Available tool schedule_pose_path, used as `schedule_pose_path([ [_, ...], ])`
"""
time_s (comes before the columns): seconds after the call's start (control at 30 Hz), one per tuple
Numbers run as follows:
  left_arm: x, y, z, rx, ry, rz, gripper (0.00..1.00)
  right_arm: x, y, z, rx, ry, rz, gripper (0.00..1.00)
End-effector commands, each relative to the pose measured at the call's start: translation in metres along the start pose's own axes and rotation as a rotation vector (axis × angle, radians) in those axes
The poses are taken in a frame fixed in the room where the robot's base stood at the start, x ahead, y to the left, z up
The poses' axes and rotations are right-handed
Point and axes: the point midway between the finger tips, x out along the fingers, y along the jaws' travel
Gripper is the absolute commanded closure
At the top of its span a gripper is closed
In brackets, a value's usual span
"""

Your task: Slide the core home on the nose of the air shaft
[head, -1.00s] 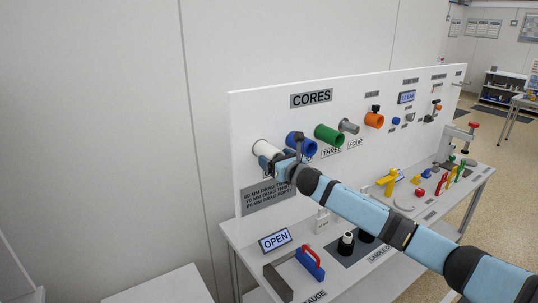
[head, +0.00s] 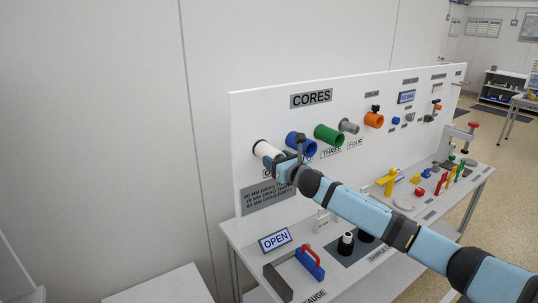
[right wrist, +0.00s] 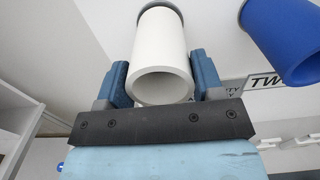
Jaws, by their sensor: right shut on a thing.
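A white hollow core (head: 266,149) sits at the left end of the row of cores on the upright panel. My right gripper (head: 277,159) is shut on it. In the right wrist view the white core (right wrist: 161,60) lies between the two blue fingers (right wrist: 160,80), its open end facing the camera. A dark rounded edge shows behind its far end; whether the core is still around a peg is hidden. I cannot tell for sure which part is the air shaft. My left gripper is not in view.
A blue core (head: 301,144) is close on the right, also in the right wrist view (right wrist: 285,40). A green core (head: 328,135), a grey cylinder (head: 348,126) and an orange part (head: 374,120) follow. The bench below holds a red-handled blue tool (head: 310,263) and an OPEN display (head: 275,240).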

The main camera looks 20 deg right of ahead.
Motion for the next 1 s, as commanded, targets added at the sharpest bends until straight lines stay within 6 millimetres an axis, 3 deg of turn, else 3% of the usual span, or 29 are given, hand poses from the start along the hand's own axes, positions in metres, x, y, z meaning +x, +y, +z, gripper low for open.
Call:
schedule_pose_path([
  [0.47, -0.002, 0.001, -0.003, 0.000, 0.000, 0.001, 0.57, -0.007, -0.001, 0.001, 0.000, -0.001, -0.001, 0.67],
  [1.0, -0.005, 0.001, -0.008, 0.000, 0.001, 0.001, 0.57, -0.033, -0.001, 0.001, -0.001, -0.001, 0.000, 0.67],
])
